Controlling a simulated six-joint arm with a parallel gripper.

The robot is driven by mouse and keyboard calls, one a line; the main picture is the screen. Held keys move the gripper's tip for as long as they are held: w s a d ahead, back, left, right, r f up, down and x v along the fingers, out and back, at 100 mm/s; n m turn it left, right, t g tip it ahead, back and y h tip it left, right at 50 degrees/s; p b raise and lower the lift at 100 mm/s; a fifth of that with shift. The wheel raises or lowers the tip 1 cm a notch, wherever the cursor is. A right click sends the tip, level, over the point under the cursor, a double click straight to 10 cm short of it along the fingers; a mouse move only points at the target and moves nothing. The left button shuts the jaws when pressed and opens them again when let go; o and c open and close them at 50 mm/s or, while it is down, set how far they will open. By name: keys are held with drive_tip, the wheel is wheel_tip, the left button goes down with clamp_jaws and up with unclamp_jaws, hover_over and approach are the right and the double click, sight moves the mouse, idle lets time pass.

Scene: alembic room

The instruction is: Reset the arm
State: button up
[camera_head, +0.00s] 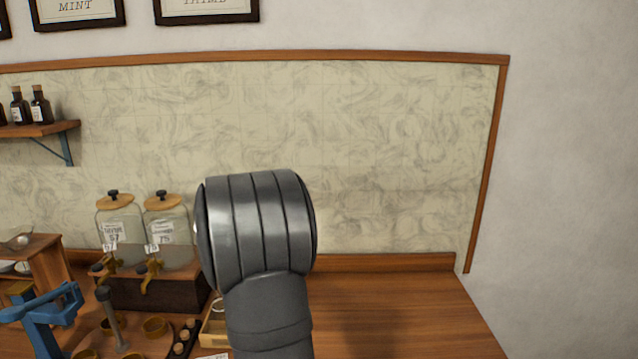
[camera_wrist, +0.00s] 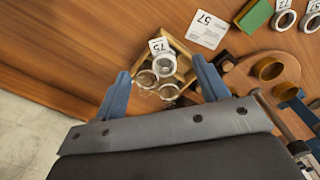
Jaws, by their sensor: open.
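My gripper (camera_wrist: 160,66) shows in the wrist view with its two blue fingers spread apart. Nothing is held between them. It is above a small wooden tray (camera_wrist: 186,66) that holds glass jars (camera_wrist: 162,64) and a tag marked 75; I cannot tell the height of the gap. In the head view my dark grey arm rises in the middle, and my gripper does not show there. The tray (camera_head: 207,334) is partly hidden behind my arm.
Two glass dispensers (camera_head: 118,228) (camera_head: 168,232) stand on a dark wooden base, left of my arm. A blue stand (camera_head: 40,316) and a round board with cups (camera_head: 108,338) are at the lower left. The wooden counter (camera_head: 400,315) is clear to the right.

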drive_tip(key=s+a, duration=0.3)
drive_tip(key=a, duration=0.5)
drive_tip(key=s+a+n, duration=0.1)
drive_tip(key=s+a, duration=0.3)
drive_tip(key=a, duration=0.4)
drive_tip(key=shift+a+r+n, duration=0.15)
drive_tip(key=shift+r+n, duration=0.15)
drive_tip(key=shift+r, duration=0.15)
drive_tip(key=w+d+m, duration=0.1)
drive_tip(key=w+d, duration=0.3)
drive_tip(key=d, duration=0.6)
drive_tip(key=w+d+f+m, duration=0.1)
drive_tip(key=w+d, duration=0.2)
drive_tip(key=d, duration=0.7)
drive_tip(key=shift+w+d, duration=0.2)
drive_tip(key=shift+w, duration=0.2)
drive_tip(key=shift+a, duration=0.1)
